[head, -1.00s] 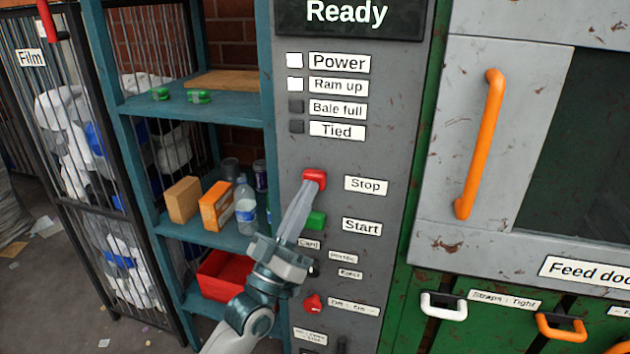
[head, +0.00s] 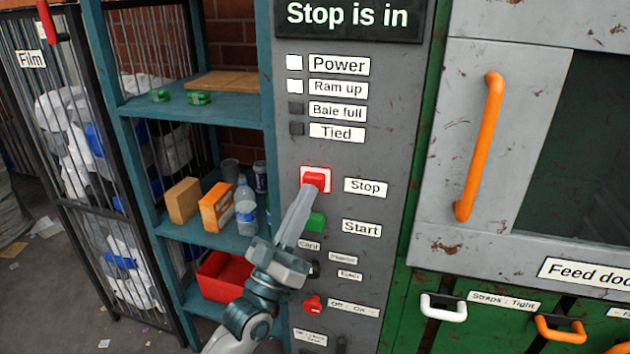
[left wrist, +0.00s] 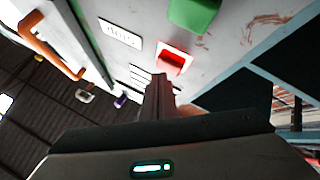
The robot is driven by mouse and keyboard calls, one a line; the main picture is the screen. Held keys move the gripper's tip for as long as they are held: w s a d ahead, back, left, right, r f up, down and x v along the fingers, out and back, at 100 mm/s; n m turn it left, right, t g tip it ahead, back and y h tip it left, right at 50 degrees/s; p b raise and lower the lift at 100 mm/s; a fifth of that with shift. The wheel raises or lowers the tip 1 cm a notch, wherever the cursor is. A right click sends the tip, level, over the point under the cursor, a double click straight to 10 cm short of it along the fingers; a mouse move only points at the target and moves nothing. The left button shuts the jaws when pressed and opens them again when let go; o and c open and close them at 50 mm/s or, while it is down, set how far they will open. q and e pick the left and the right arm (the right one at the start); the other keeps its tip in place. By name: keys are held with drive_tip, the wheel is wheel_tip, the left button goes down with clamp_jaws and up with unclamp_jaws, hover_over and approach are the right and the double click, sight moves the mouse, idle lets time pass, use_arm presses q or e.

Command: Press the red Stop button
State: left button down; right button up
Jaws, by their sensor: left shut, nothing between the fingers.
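The red Stop button (head: 314,179) sits on the grey control panel (head: 395,130), left of its "Stop" label. Its surround is lit red, and the display (head: 350,16) above reads "Stop is in". My left gripper (head: 308,190) is shut and empty, its fingertips at the lower part of the button; I cannot tell whether they still touch it. In the left wrist view the glowing red button (left wrist: 174,60) lies just beyond the shut fingertips (left wrist: 158,80). My right gripper is in neither view.
The green Start button (head: 315,221) is just below, close to the fingers. A red knob (head: 312,304) is lower on the panel. A teal shelf (head: 185,232) with boxes and a bottle stands left. An orange door handle (head: 480,145) is at right.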

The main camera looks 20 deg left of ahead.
use_arm(q)
drive_tip(key=shift+s, duration=0.55)
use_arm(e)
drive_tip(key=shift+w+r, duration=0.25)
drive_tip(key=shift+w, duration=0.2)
